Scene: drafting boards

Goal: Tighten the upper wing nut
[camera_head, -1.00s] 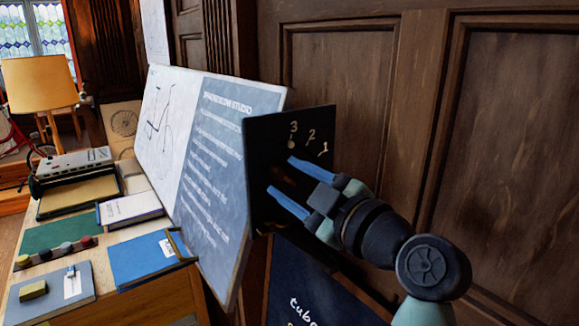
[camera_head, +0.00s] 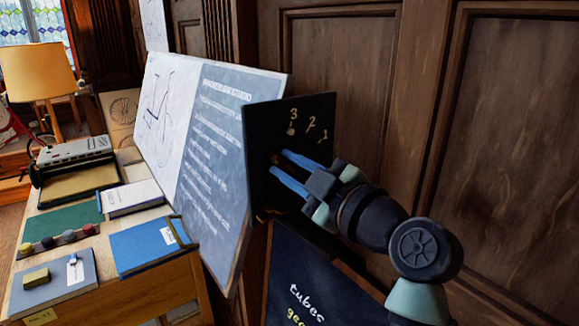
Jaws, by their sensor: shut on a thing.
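A black panel (camera_head: 312,150) with the figures 3, 2 and 1 along its upper part stands at the edge of the drafting board. My gripper (camera_head: 279,161) reaches to the panel's face from the right. Its two blue fingers are close together, shut at their tips on a small brownish part, seemingly the upper wing nut (camera_head: 275,158). The fingers hide most of it, so its angle cannot be told. A small pale round mark (camera_head: 291,131) sits below the 3.
The drafting board (camera_head: 212,150) stands left of the panel. A desk (camera_head: 150,295) holds books, a lamp (camera_head: 38,72) and a typewriter-like machine (camera_head: 73,150). A dark lettered sign (camera_head: 310,275) is below my arm. Wood panelling (camera_head: 510,120) rises close behind on the right.

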